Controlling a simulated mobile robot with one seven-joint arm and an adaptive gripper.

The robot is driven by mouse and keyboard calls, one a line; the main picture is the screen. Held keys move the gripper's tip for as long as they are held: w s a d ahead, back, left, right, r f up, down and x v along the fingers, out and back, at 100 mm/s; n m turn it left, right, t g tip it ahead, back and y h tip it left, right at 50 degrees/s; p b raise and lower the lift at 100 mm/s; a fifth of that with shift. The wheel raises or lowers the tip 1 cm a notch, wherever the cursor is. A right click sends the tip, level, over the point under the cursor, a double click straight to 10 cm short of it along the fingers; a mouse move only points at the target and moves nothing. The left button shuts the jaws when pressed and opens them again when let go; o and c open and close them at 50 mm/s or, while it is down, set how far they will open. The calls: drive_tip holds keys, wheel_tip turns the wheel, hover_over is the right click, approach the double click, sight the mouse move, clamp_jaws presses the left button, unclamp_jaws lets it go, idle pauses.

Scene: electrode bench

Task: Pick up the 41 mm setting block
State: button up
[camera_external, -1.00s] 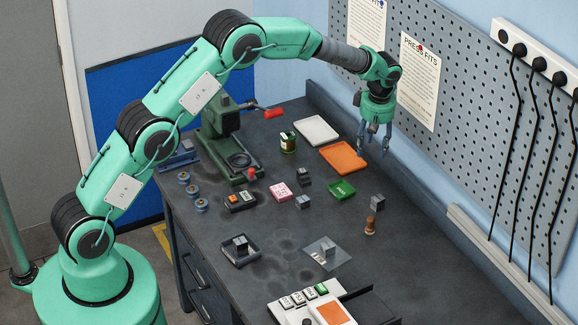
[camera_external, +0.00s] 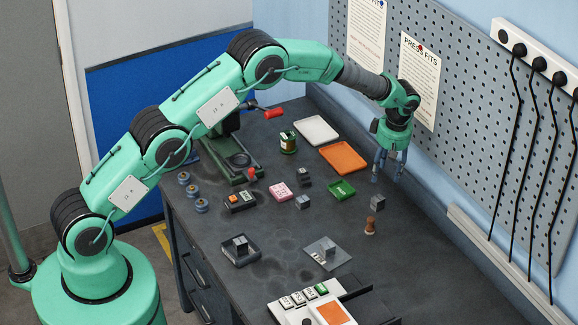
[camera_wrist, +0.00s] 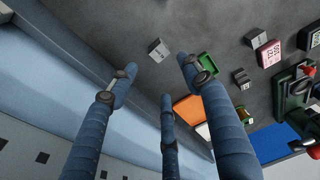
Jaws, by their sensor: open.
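Several small grey metal blocks stand on the dark bench; I cannot read any size, so which is 41 mm I cannot tell. One grey block (camera_external: 378,201) stands at the right, below my gripper (camera_external: 387,177). In the wrist view, a grey block (camera_wrist: 159,50) shows just beyond the fingertips. My gripper has blue fingers, spread open and empty, above the bench near the wall and apart from the blocks.
A green tray (camera_external: 342,191), an orange tray (camera_external: 343,157) and a pink box (camera_external: 280,191) lie left of my gripper. The pegboard wall (camera_external: 470,120) is close on the right.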

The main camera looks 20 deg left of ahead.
hover_over(378, 198)
drive_tip(key=f, duration=0.7)
drive_tip(key=shift+s+d+f, duration=0.15)
drive_tip(key=shift+d, duration=0.1)
drive_tip(key=shift+f+p, duration=0.2)
drive_tip(key=shift+p, duration=0.1)
drive_tip(key=shift+w+a+f+p, duration=0.1)
drive_tip(key=shift+a+f+p, duration=0.1)
drive_tip(key=shift+f, duration=1)
drive_tip(key=shift+w+a+f+p, duration=0.1)
drive_tip(key=shift+f+p, duration=0.1)
drive_tip(key=shift+f, duration=1)
clamp_jaws()
